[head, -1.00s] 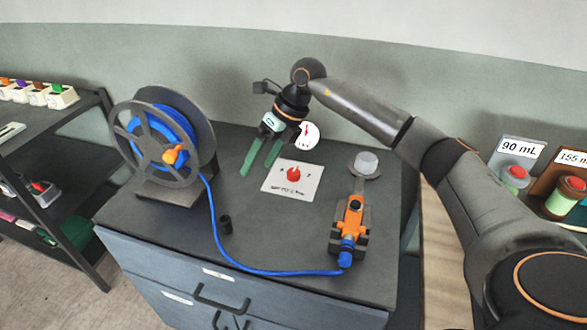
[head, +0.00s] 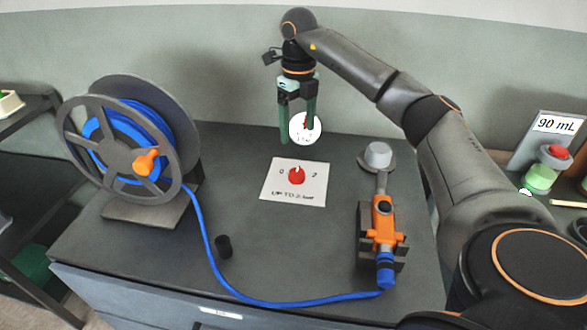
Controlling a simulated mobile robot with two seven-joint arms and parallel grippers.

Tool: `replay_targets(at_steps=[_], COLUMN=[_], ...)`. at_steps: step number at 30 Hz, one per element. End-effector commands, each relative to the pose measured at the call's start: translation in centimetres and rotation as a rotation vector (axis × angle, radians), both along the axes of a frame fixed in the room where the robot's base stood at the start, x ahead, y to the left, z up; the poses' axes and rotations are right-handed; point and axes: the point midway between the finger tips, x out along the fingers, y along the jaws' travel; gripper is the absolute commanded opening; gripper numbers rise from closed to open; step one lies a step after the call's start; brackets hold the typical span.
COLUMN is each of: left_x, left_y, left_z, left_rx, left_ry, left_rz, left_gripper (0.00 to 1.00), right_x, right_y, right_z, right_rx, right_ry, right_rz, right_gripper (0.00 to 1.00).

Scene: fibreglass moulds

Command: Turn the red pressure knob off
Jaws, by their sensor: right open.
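The red pressure knob (head: 297,177) sits on a white card (head: 283,193) on the dark cabinet top. The card has a 0 at the knob's left, a 2 at its right and "UP TO 2" printed below. The knob's pointer seems to face away from me, between the two numbers, but it is small. My right gripper (head: 297,137) is open and empty, fingers pointing down, above and behind the knob and apart from it. A round white gauge (head: 301,130) with a red needle stands behind the fingers, partly hidden by them. My left gripper is not in view.
A reel of blue hose (head: 118,140) stands at the left, its hose (head: 213,262) running along the front to an orange spray tool (head: 384,227) at the right. The top around the card is clear.

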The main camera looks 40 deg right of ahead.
Motion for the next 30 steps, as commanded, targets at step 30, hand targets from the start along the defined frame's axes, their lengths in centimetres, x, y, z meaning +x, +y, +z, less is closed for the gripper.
replay_targets(at_steps=[30], left_x=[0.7], left_y=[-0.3], left_z=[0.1], left_rx=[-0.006], left_ry=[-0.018], left_rz=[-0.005], left_gripper=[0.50], right_x=[0.0], right_y=[0.1], right_z=[-12.8], right_rx=[0.000], right_ry=[0.001], right_rz=[0.001], right_gripper=[0.83])
